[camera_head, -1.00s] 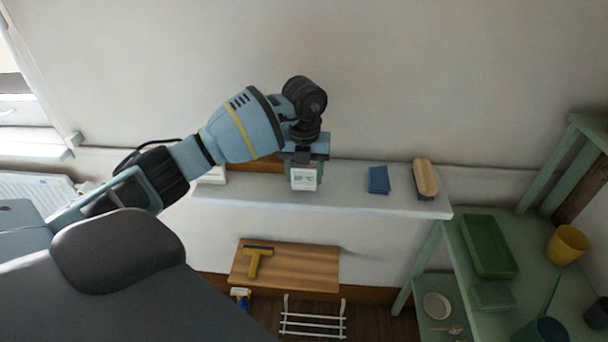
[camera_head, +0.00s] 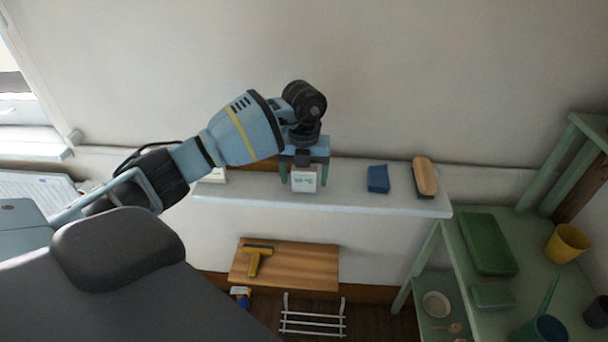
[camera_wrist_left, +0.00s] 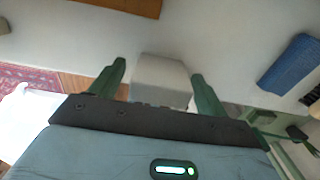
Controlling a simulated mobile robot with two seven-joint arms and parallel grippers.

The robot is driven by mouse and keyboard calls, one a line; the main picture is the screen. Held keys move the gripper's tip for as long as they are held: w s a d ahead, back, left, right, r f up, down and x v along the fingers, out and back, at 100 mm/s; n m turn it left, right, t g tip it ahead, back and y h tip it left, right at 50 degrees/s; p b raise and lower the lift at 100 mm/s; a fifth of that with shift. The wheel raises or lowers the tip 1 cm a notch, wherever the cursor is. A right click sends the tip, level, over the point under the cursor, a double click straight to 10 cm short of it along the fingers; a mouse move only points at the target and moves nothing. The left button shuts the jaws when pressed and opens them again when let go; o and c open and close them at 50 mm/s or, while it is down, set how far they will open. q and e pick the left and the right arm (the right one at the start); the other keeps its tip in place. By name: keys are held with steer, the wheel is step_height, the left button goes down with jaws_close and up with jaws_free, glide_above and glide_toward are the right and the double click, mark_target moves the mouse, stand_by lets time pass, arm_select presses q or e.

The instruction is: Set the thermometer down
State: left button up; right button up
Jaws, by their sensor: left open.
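The thermometer (camera_head: 304,180) is a small white block with a display facing the head camera. It stands upright on the white wall shelf (camera_head: 370,205), near its front edge. In the left wrist view the thermometer (camera_wrist_left: 160,80) shows as a pale block between the two green fingers, with a gap on either side. My left gripper (camera_head: 303,178) is open around it, pointing down from above. In the left wrist view my left gripper (camera_wrist_left: 158,78) has its fingers spread. My right gripper is not in view.
A blue folded cloth or sponge (camera_head: 378,179) and a wooden brush (camera_head: 425,177) lie to the right on the shelf. A wooden board (camera_head: 300,268) with a yellow squeegee (camera_head: 256,260) is below. A green shelving unit (camera_head: 500,230) stands at right.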

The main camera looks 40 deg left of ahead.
arm_select(q)
step_height(320, 180, up, 12)
stand_by(0.5)
steer(key=shift+d, duration=0.1)
